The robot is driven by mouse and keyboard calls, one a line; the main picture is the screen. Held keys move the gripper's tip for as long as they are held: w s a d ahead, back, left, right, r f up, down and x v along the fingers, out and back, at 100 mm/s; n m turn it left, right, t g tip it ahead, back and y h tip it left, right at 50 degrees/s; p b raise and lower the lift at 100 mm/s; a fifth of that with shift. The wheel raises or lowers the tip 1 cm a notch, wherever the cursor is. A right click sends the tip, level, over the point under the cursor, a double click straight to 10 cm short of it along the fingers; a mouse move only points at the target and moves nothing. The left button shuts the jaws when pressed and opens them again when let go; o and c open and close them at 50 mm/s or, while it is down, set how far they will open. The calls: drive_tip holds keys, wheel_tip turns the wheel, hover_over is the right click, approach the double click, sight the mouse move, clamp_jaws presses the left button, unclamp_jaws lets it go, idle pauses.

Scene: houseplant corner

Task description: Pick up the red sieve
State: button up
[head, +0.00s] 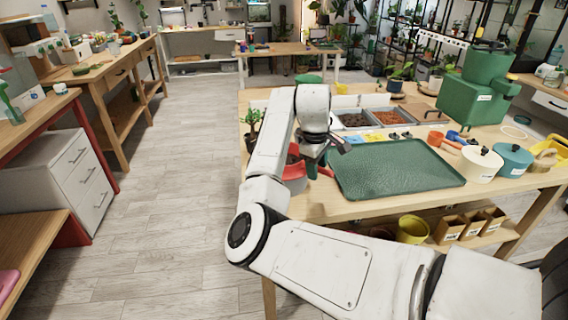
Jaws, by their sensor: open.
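A red round thing that looks like the red sieve (294,174) is at the left end of the wooden table, beside the green tray. My arm covers part of it, so its full shape and any mesh are hidden. My gripper (328,158) is open, with dark fingers, just to the right of the red thing and above it in the picture. I see nothing held between the fingers. Whether a finger touches the red thing cannot be told from this view.
A green tray (395,170) lies empty to the right. A small potted plant (251,128) stands at the table's left edge. Soil bins (391,118) are behind. A cream pot (481,165), a teal pot (512,160) and a green machine (475,92) stand at right.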

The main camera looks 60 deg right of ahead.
drive_tip(key=shift+d+f, duration=0.15)
drive_tip(key=shift+f, duration=0.65)
drive_tip(key=shift+c, duration=0.2)
clamp_jaws()
